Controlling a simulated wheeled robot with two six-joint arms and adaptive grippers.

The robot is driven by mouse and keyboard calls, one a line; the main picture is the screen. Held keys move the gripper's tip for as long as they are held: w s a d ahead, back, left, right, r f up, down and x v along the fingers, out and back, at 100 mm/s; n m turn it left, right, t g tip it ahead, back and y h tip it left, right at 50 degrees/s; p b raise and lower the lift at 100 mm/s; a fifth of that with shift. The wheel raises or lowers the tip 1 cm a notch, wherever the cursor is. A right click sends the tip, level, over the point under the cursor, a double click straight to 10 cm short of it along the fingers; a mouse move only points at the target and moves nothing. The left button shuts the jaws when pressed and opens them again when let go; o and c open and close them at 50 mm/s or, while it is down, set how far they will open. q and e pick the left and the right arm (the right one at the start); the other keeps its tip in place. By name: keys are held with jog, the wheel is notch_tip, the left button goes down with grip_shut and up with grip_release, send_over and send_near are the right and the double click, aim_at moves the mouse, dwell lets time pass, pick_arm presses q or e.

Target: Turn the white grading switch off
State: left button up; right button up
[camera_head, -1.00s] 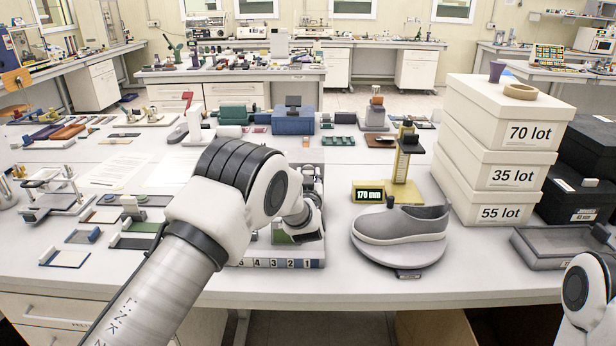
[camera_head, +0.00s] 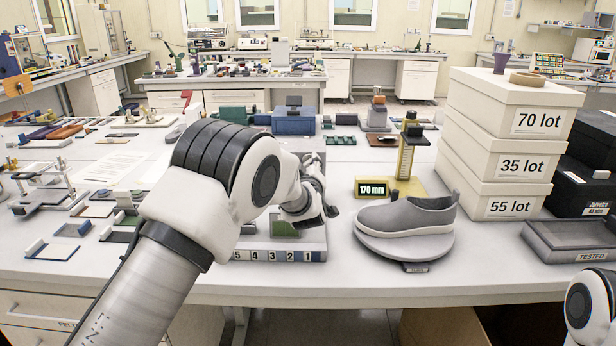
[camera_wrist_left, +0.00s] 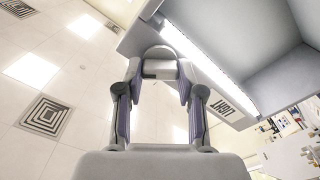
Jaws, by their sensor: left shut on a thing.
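A grey grading box (camera_head: 320,238) with a strip of numbers 5 to 1 along its front stands at the table's front edge. A green piece (camera_head: 285,229) shows inside it. My left gripper (camera_head: 328,208) is at the right part of this box; my own arm hides much of it. In the left wrist view, my left gripper (camera_wrist_left: 162,72) is closed around a small light grey piece (camera_wrist_left: 160,55) beside a grey hood (camera_wrist_left: 130,42). I cannot tell for sure that this piece is the white switch. The hood has a bright white strip (camera_wrist_left: 210,68) and dark lettering. My right gripper is out of view.
A grey shoe (camera_head: 405,215) sits on a round stand right of the box. Behind it is a yellow gauge (camera_head: 408,155) reading 170 mm. Stacked white lot boxes (camera_head: 505,150) and a grey tray (camera_head: 570,240) are further right. Small samples lie at left.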

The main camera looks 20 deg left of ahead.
pick_arm(q)
jog(key=n+b, duration=0.8)
jog(key=b, duration=0.1)
jog(key=shift+f, duration=0.2)
jog(key=shift+r+n+b, duration=0.1)
jog(key=shift+n+b, duration=0.75)
jog(key=shift+n, duration=0.05)
jog(key=shift+w+r+n+b, duration=0.1)
jog(key=shift+r+n+b, duration=0.05)
jog(key=shift+n+b, duration=0.2)
jog(key=shift+r, duration=0.1)
jog(key=o, duration=1)
jog(key=shift+o, duration=0.7)
jog(key=shift+w+d+f, duration=0.15)
jog(key=shift+d+f, duration=0.05)
